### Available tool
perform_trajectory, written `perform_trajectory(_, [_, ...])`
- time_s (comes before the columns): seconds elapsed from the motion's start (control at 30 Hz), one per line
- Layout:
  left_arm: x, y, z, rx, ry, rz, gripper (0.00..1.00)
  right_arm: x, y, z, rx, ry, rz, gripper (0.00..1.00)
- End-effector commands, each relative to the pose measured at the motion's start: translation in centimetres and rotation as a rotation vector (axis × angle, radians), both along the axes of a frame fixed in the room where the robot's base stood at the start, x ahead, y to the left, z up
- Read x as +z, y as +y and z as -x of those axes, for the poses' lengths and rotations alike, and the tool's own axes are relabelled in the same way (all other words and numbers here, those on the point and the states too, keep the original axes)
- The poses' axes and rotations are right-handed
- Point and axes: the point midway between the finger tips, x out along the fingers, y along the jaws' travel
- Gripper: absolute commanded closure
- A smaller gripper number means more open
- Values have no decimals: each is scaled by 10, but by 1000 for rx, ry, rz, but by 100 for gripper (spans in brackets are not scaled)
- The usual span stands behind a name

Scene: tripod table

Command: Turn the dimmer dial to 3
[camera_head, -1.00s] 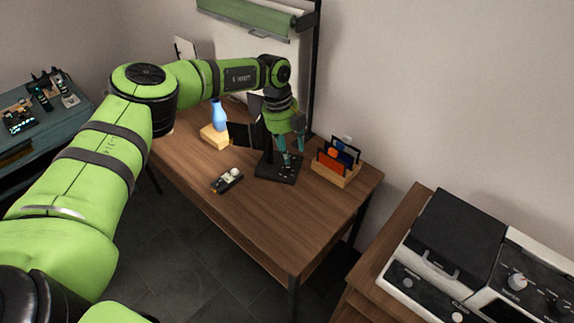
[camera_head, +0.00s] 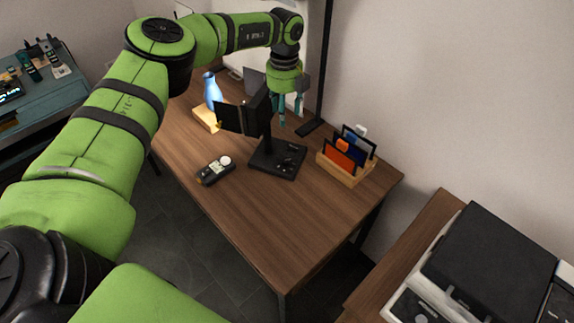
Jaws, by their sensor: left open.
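A black lamp (camera_head: 262,112) with flat flaps stands on a black base (camera_head: 270,168) on the wooden table. Small knobs and marks (camera_head: 288,160) show on the right part of the base. They are too small to tell which is the dimmer dial or what number it points to. My left gripper (camera_head: 290,109) is open and empty, fingers pointing down, above and behind the base and apart from it. My right gripper is not in view.
A small handheld device (camera_head: 215,171) lies in front. A wooden holder (camera_head: 345,170) with cards stands right. The table's front right (camera_head: 290,215) is clear.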

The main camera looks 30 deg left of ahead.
Motion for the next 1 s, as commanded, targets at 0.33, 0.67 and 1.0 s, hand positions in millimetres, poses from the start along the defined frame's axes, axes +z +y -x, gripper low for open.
perform_trajectory(0.33, [-103,0,0,-1,0,0,48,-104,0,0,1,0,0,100])
perform_trajectory(0.67, [-125,0,0,0,1,0,48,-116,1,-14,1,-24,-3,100])
perform_trajectory(1.0, [-174,0,0,0,2,-1,48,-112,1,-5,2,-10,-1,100])
